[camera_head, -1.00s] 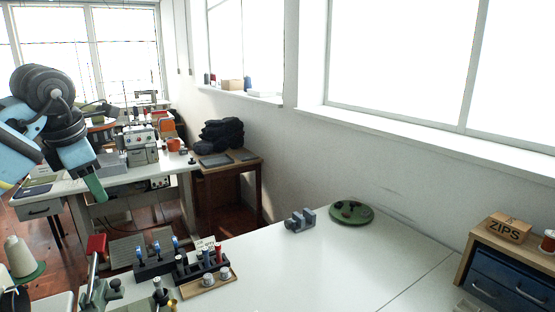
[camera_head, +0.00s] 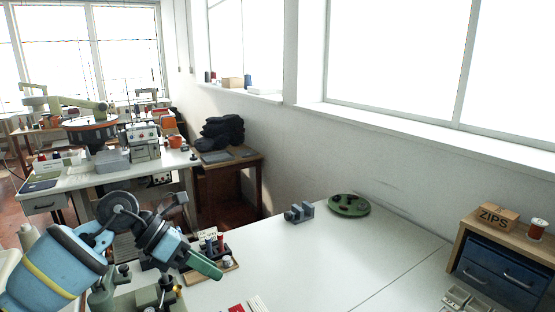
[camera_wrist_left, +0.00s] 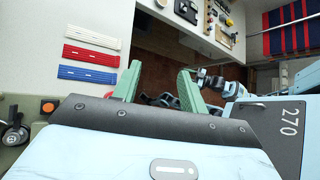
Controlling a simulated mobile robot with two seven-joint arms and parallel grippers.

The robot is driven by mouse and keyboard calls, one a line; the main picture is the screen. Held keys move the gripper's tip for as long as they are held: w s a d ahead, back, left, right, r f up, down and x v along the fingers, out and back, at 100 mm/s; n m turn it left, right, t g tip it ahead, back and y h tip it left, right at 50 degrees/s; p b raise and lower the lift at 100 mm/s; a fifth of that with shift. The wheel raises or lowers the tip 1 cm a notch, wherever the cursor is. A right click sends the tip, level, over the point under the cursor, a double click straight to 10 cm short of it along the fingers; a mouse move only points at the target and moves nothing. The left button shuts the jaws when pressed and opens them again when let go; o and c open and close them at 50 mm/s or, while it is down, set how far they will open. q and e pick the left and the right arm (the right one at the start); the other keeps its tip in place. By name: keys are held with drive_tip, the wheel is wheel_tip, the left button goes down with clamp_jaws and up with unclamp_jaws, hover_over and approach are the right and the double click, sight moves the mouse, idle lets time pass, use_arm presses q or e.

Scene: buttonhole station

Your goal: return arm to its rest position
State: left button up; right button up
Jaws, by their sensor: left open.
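My left arm (camera_head: 62,262) reaches in from the lower left of the head view, blue with a yellow band. My left gripper (camera_head: 204,266) has green fingers and hangs over the left end of the white table, in front of the small rack of spools. In the left wrist view the gripper (camera_wrist_left: 160,88) is open, with a clear gap between its two green fingers and nothing held there. My right gripper is not in view.
Red (camera_wrist_left: 91,56), white (camera_wrist_left: 93,39) and blue (camera_wrist_left: 87,75) slit strips lie beside the gripper in the wrist view. A spool rack (camera_head: 215,246), grey clamp-like block (camera_head: 298,212), green disc (camera_head: 349,205) and blue drawers (camera_head: 505,280) stand on the table; its middle is clear.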

use_arm(q)
drive_tip(key=s+d+f+n+h, duration=0.5)
drive_tip(key=d+n+h, duration=0.1)
drive_tip(key=d+h, duration=0.2)
drive_tip(key=s+a+f+n+t+y, duration=0.3)
drive_tip(key=f+n+t+y, duration=0.15)
drive_tip(key=f+n, duration=0.5)
drive_tip(key=s+a+f+n+t+y+b, duration=0.1)
drive_tip(key=s+a+f+n+t+y, duration=0.4)
drive_tip(key=n, duration=0.7)
drive_tip(key=s+a+f+n+t+y, duration=0.25)
drive_tip(key=f+n+t, duration=0.35)
drive_tip(key=f+n, duration=0.35)
drive_tip(key=s+a+f+n+g+y, duration=0.2)
drive_tip(key=s+f, duration=0.3)
drive_tip(key=s, duration=0.3)
drive_tip(key=s+a+f+n+g+y, duration=0.1)
drive_tip(key=s+f+n+g+y, duration=0.1)
drive_tip(key=s+f+n+g, duration=0.3)
drive_tip(key=s+f, duration=0.1)
drive_tip(key=s, duration=0.2)
drive_tip(key=shift+s+a+f+n, duration=0.15)
drive_tip(key=shift+s+a+n, duration=0.15)
drive_tip(key=shift+a, duration=0.1)
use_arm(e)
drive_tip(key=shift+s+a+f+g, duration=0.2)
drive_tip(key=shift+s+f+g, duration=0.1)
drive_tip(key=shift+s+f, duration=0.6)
